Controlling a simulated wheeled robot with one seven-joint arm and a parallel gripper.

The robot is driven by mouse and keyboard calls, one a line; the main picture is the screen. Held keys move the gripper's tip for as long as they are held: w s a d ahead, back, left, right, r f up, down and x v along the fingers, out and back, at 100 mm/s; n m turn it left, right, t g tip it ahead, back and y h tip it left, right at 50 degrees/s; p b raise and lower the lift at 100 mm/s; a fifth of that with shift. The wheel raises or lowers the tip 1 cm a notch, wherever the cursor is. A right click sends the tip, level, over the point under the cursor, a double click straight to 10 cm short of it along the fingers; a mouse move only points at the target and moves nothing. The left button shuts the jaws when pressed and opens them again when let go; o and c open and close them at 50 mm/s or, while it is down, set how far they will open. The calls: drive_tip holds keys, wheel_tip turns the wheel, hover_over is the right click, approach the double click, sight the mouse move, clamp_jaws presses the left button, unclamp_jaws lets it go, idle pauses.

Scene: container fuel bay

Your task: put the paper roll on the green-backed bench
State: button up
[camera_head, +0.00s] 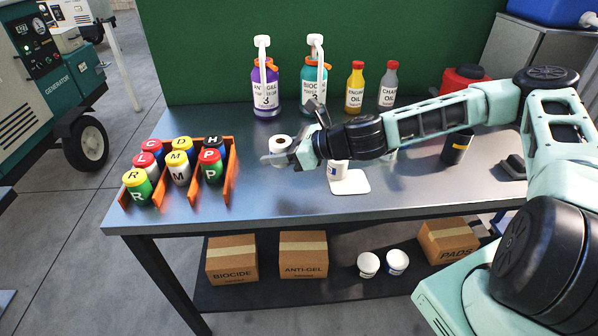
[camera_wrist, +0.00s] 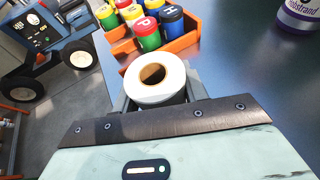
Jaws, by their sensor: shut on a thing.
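The paper roll (camera_wrist: 135,84) is white with a brown core and sits between my gripper's fingers in the wrist view. In the head view the roll (camera_head: 281,143) shows at the end of my arm, above the bench's metal top. My gripper (camera_head: 284,157) is shut on the roll. The green-backed bench (camera_head: 260,192) has a grey steel top and a tall green back panel (camera_head: 200,50). Whether the roll touches the bench top cannot be told.
An orange rack (camera_head: 230,185) with several lettered, coloured containers stands left of my gripper. Pump bottles (camera_head: 266,90) and oil bottles (camera_head: 355,90) line the back.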

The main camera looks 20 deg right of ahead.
sight(280, 186)
wheel_tip(280, 186, down, 8)
drive_tip(key=shift+f, duration=0.1)
idle(0.4)
drive_tip(key=o, duration=1)
